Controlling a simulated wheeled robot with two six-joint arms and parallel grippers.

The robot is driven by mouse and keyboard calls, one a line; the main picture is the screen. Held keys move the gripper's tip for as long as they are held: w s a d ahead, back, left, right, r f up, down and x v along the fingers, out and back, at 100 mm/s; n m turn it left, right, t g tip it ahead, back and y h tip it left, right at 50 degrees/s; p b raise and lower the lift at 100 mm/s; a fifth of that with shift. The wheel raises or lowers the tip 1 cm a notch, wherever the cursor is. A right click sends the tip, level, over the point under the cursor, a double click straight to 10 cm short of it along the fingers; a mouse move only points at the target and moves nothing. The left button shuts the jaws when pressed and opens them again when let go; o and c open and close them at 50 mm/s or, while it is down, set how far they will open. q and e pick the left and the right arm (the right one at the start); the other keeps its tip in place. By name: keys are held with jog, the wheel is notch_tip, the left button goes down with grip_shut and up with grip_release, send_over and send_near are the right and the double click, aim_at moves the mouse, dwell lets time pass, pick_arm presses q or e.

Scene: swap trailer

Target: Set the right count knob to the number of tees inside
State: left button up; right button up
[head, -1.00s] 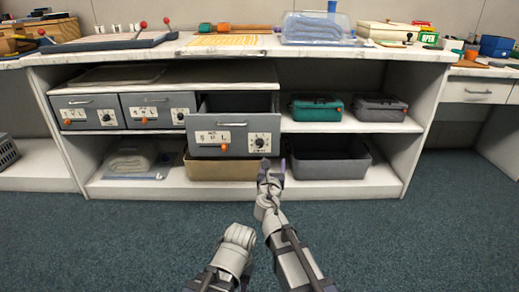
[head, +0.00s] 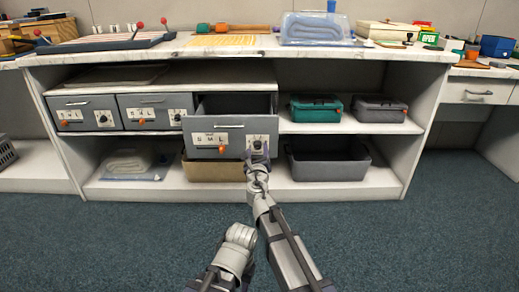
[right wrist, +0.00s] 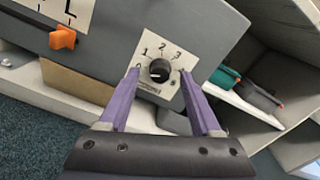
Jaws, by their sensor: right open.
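The grey drawer (head: 200,133) in the middle of the shelf is pulled out. Its front has a handle, an S M L slider with an orange tab (head: 222,148), and a dark round count knob (right wrist: 159,70) on a white plate at the right. The digits 0, 1, 2 and 3 show around the knob; I cannot read its setting for sure. My right gripper (right wrist: 160,72) is open, its purple fingers on either side of the knob, close to the drawer front. Touch is unclear. The drawer's inside is dark, and I can make out no tees. My left gripper is out of sight.
Two shut grey drawers (head: 88,102) stand to the left. A teal case (head: 315,108) and a grey case (head: 380,109) sit on the right shelf. A tan bin (head: 205,171) and a dark bin (head: 330,169) are below. The carpet in front is clear.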

jog(key=shift+w, duration=0.6)
grip_shut()
